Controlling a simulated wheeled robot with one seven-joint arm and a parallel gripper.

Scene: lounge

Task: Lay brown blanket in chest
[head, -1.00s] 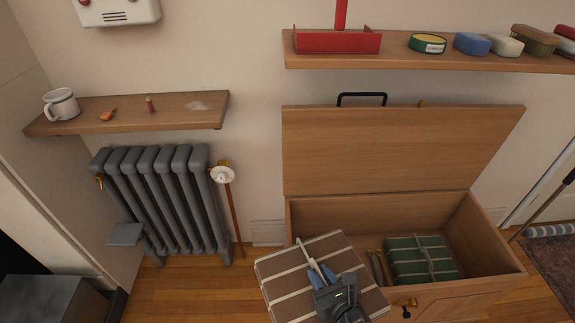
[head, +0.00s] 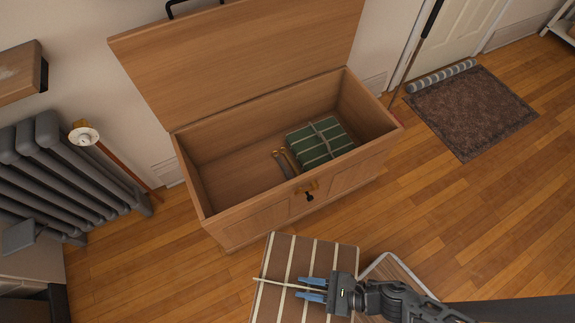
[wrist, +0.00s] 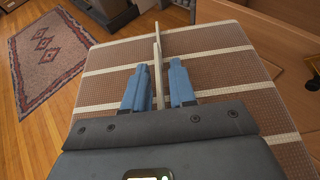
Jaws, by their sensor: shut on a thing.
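The brown blanket (head: 302,252) is a flat folded square with cream stripes and a pale tie band. My gripper (head: 312,289) is shut on the band, and the blanket hangs in front of the chest. In the wrist view the blanket (wrist: 215,65) spreads beyond my blue fingers (wrist: 159,88), with the band between them. The wooden chest (head: 255,208) stands with its lid (head: 250,55) raised. Inside at its right lies a folded green striped blanket (head: 310,153), with small brown and grey items (head: 284,163) beside it. The chest's left part is bare.
A grey radiator (head: 55,175) and a wall shelf (head: 20,75) are to the left. A brown mat (head: 470,112) lies by the door at right. A patterned rug (wrist: 48,55) shows in the wrist view. Wooden floor is clear right of the chest.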

